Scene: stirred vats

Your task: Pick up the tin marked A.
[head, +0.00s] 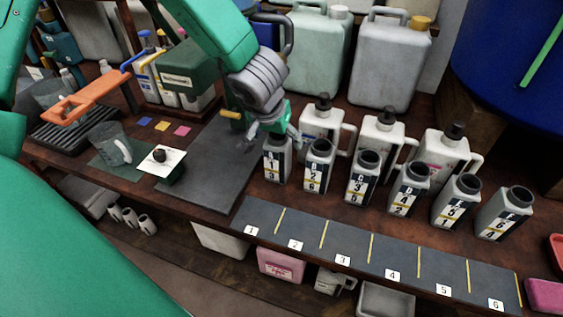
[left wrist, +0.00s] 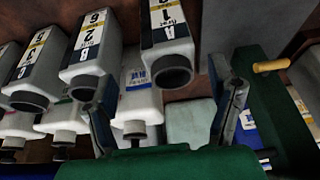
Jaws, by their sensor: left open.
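The tin marked A (head: 277,160) is the leftmost of a row of grey tins with dark necks on the brown bench. It stands upright, and its top is partly covered by my left gripper (head: 277,132). In the left wrist view the tin marked A (left wrist: 168,35) shows its letter and its dark round mouth, upside down. Its mouth appears between the two open fingers of my left gripper (left wrist: 165,112), beyond their tips. I see no contact. The tin marked B (left wrist: 93,50) is close beside it. My right gripper is not in view.
More tins (head: 409,190) stand to the right of A. White jugs with black caps (head: 381,135) stand close behind. A dark numbered strip (head: 345,254) runs along the front edge. A dark mat (head: 210,165) left of A is clear.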

